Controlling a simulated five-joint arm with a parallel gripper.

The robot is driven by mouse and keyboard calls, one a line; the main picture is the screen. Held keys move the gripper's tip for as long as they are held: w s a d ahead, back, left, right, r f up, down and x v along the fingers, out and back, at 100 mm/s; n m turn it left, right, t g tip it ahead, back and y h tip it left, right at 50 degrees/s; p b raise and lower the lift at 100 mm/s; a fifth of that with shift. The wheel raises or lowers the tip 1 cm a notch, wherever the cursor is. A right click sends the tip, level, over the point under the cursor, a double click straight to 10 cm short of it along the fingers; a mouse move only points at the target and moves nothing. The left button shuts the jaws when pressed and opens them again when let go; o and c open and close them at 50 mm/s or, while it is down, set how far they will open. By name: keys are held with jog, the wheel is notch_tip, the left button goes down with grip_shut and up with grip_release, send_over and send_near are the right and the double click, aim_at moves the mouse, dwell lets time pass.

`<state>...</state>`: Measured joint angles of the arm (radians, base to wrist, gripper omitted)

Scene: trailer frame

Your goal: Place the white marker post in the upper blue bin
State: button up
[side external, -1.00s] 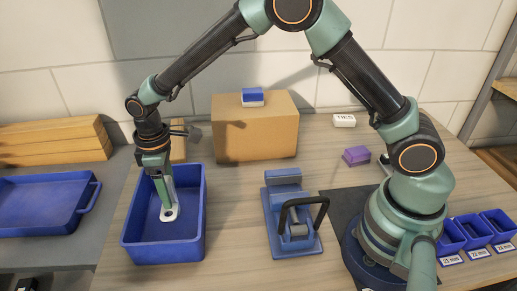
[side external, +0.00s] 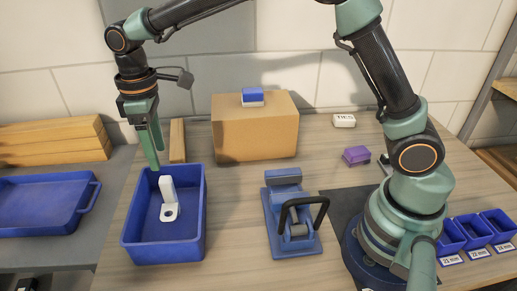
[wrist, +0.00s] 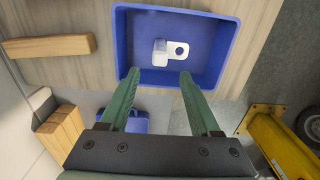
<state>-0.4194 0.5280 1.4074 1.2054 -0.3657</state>
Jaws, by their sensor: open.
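The white marker post (side external: 168,196) stands inside a blue bin (side external: 199,225) on the table, its flat base with a round hole on the bin floor. In the wrist view the white marker post (wrist: 160,53) lies within the blue bin (wrist: 232,35), beyond my fingertips. My gripper (side external: 154,164) is above the bin's back left part, open and empty, apart from the post. Its two green fingers are spread in the wrist view (wrist: 157,75). A second blue bin (side external: 40,214), a shallow tray with a handle, sits on the grey surface at the left.
A cardboard box (side external: 255,135) with a small blue and white block (side external: 252,97) on top stands behind. A blue clamp fixture (side external: 290,225) is right of the bin. A wooden block (side external: 177,140) stands behind the bin. Small labelled blue bins (side external: 480,228) are at right.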

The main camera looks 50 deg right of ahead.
jog(key=shift+r, duration=0.4)
jog(key=s+d+r+m+t, duration=0.2)
jog(key=s+d+r+m, duration=0.1)
jog(key=s+d, duration=0.4)
jog(key=s+d+r+m+t, duration=0.3)
jog(key=s+d+m, duration=0.3)
jog(key=d, duration=0.6)
jog(key=shift+s+d+r+t, duration=0.3)
jog(key=shift+s, duration=0.95)
